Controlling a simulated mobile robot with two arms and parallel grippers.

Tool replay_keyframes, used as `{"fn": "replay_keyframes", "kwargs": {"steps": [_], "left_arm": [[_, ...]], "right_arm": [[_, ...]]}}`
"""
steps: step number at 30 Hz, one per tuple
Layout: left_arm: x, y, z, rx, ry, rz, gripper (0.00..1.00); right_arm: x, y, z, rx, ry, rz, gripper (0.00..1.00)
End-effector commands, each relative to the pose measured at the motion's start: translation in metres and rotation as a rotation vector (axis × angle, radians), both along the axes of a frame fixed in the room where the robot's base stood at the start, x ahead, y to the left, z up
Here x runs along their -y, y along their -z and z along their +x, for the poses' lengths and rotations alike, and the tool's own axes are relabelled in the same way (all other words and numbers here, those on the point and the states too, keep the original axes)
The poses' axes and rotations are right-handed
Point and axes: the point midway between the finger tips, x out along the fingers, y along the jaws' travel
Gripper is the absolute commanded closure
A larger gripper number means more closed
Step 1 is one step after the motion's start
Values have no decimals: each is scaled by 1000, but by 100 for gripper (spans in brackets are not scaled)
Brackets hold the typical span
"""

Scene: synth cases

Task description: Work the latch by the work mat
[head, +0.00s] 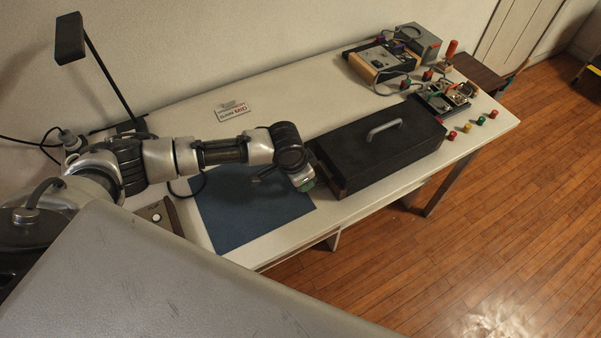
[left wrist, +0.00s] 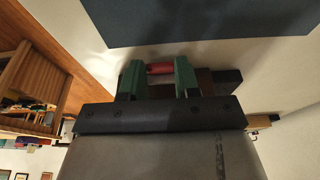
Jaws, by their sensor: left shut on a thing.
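The dark blue work mat (head: 235,215) lies flat on the white table under my left arm; its edge shows at the top of the left wrist view (left wrist: 210,18). My left gripper (head: 306,184) is low at the mat's right edge, beside the black case. In the left wrist view its green fingers (left wrist: 158,80) are shut on a short red grip (left wrist: 160,68), which appears to be the latch's handle. A dark brown and black part shows just behind the fingers. The latch is hidden by the gripper in the head view, so its position cannot be told.
A long black case (head: 375,155) with a grey handle stands right of the mat. A small box with a white button (head: 155,217) is left of it. A lamp (head: 70,38) and a small sign (head: 232,111) are behind. Electronics (head: 385,60) and coloured knobs fill the far end.

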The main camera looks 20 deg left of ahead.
Motion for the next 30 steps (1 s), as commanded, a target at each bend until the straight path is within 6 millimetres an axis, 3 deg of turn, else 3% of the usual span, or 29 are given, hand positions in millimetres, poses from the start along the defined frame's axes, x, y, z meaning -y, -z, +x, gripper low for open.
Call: {"fn": "replay_keyframes", "kwargs": {"steps": [1,9,18,30], "left_arm": [[3,-11,1,-29,-2,19,92],[9,-19,8,-189,1,144,92],[14,-23,16,-323,0,250,92],[15,-24,19,-378,1,294,92]], "right_arm": [[0,-18,0,1,0,0,57],[0,-50,1,2,0,0,57],[0,-60,1,2,0,0,57],[0,-63,1,2,0,0,57]]}}
